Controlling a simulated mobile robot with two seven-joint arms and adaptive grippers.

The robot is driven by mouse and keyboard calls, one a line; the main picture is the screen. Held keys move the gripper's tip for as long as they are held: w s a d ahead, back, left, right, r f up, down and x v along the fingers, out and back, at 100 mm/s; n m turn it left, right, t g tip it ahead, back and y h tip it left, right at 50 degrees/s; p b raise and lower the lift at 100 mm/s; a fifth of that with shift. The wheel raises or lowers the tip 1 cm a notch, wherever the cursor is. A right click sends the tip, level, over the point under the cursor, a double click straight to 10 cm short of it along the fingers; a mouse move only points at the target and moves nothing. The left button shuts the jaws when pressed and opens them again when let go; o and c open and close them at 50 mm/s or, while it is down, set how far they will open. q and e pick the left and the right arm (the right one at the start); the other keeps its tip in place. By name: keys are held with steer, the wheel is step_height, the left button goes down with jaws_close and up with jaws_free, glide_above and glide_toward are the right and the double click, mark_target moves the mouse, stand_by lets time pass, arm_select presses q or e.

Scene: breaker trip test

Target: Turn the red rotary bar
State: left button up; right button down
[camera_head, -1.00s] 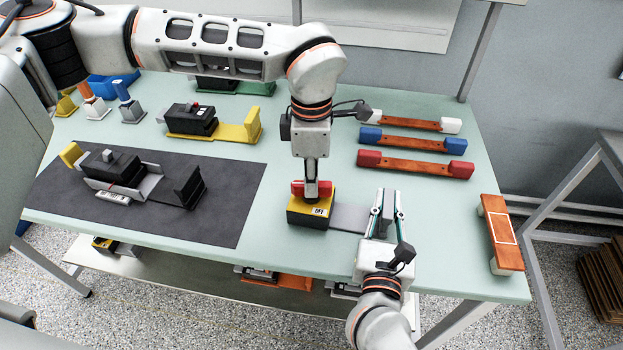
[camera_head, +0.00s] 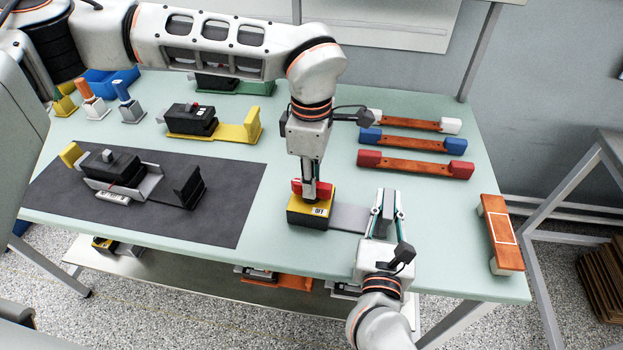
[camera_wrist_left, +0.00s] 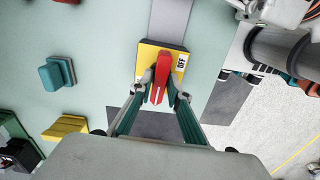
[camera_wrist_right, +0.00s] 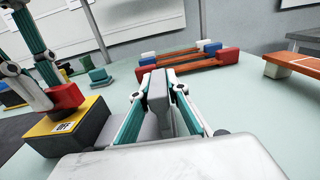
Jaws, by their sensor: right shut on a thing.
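The red rotary bar (camera_head: 297,187) sits on top of a yellow box (camera_head: 300,212) marked OFF, at the table's front middle. My left gripper (camera_head: 313,193) points down over the bar, with its fingers on either side of it in the left wrist view (camera_wrist_left: 159,88). I cannot tell whether they press on the bar. A grey plate (camera_head: 347,217) runs right from the box. My right gripper (camera_head: 387,197) is shut on the grey upright piece (camera_wrist_right: 158,97) at its end. The red bar (camera_wrist_right: 66,97) also shows in the right wrist view.
A dark mat (camera_head: 225,180) with a black breaker (camera_head: 112,165) lies to the left. A yellow-based breaker (camera_head: 190,120) stands behind. Wooden bars with white, blue and red ends (camera_head: 415,163) lie at the back right. An orange block (camera_head: 500,232) is at the right edge.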

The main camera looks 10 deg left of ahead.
arm_select(q)
steer(key=shift+o, duration=0.8)
steer(key=shift+r, duration=0.15)
step_height(320, 180, up, 12)
arm_select(e)
steer(key=c, duration=1.9)
jaws_free()
steer(key=shift+s, duration=0.1)
